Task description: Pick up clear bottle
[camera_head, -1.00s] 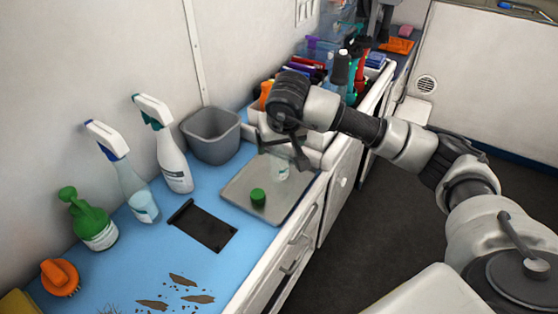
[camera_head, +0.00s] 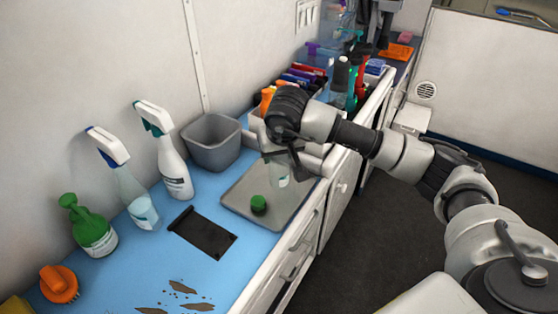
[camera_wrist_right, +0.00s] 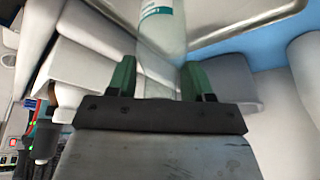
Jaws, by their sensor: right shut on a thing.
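The clear bottle (camera_head: 280,173) with a white and teal label stands over the grey tray, and I cannot tell whether its base touches the tray. My right gripper (camera_head: 283,158) comes down on it from above and is shut on its upper part. In the right wrist view the bottle (camera_wrist_right: 162,35) runs between the two green-padded fingers (camera_wrist_right: 160,85). The fingers and wrist hide the bottle's top in the head view. My left gripper is not in view.
A green cap (camera_head: 258,204) lies on the grey tray (camera_head: 240,195). A grey bin (camera_head: 213,145), a white spray bottle (camera_head: 172,160) and a clear spray bottle (camera_head: 130,190) stand to the left. A white organizer (camera_head: 312,160) with colourful items stands close behind my gripper.

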